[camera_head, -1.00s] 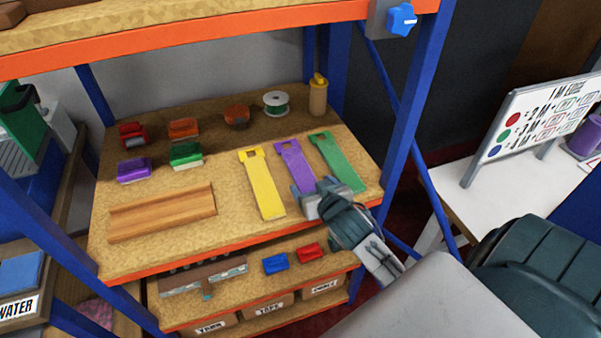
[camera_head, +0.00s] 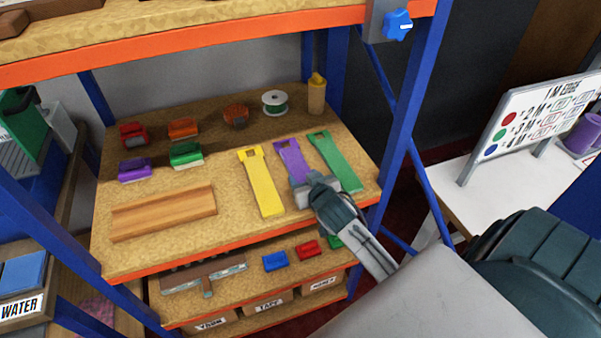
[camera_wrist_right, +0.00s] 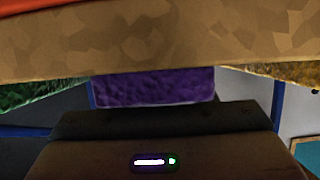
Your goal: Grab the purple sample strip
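The purple sample strip (camera_head: 290,157) lies flat on the middle shelf, between a yellow strip (camera_head: 263,187) and a green strip (camera_head: 338,165). It has a slot at its far end. My right gripper (camera_head: 304,187) is over the near end of the purple strip and hides that end. In the right wrist view the purple strip (camera_wrist_right: 155,87) is centred just beyond the dark gripper body. The fingertips do not show clearly, so I cannot tell whether they touch the strip. My left gripper is in neither view.
A wooden grooved block (camera_head: 163,211) lies left of the strips. Small coloured blocks, a wire spool (camera_head: 275,103) and a tan bottle (camera_head: 317,94) stand behind. A blue shelf post (camera_head: 403,130) rises right of my right arm. The orange shelf edge (camera_head: 240,243) is in front.

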